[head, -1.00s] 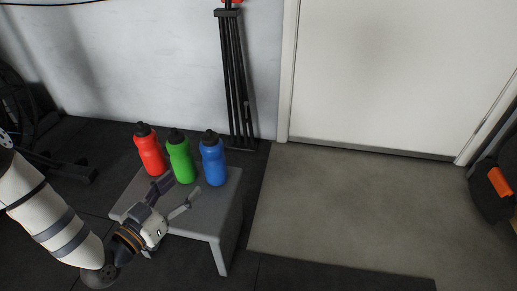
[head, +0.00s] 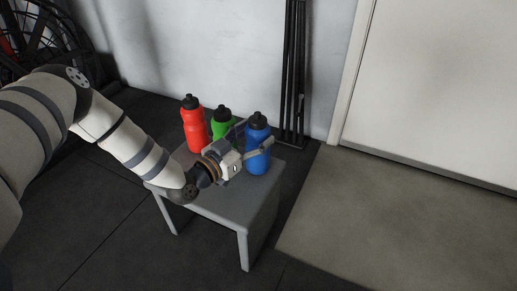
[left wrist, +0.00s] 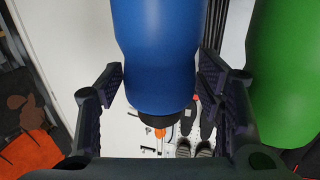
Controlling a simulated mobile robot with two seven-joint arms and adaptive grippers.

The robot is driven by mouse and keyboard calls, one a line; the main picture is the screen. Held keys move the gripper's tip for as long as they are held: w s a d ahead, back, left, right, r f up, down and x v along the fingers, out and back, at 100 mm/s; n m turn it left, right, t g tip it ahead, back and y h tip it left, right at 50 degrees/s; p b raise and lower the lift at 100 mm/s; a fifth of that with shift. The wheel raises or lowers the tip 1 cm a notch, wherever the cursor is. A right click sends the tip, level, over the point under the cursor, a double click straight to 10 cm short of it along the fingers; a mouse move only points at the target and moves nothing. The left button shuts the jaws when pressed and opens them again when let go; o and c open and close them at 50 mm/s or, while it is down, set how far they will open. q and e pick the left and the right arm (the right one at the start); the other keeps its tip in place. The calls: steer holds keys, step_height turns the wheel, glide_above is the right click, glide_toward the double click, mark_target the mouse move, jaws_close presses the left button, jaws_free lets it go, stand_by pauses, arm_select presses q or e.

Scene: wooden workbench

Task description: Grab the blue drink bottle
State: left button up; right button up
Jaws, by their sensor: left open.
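The blue drink bottle (head: 257,160) stands upright with a black cap at the right end of a row on a small grey table. My left gripper (head: 256,137) is open, with its fingers reaching to either side of the bottle's upper part. In the left wrist view the blue bottle (left wrist: 155,55) lies between the two open fingers (left wrist: 161,82), with small gaps visible on both sides. Whether a finger touches it is hard to tell. My right gripper is not in view.
A green bottle (head: 222,117) stands close beside the blue one, partly hidden by my gripper; it also shows in the left wrist view (left wrist: 285,80). A red bottle (head: 194,128) is at the left. The grey table's (head: 225,205) front is clear. Black poles (head: 293,80) lean behind.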

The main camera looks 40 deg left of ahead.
arm_select(q)
steer(key=c, duration=1.2)
steer(key=shift+r, duration=0.1)
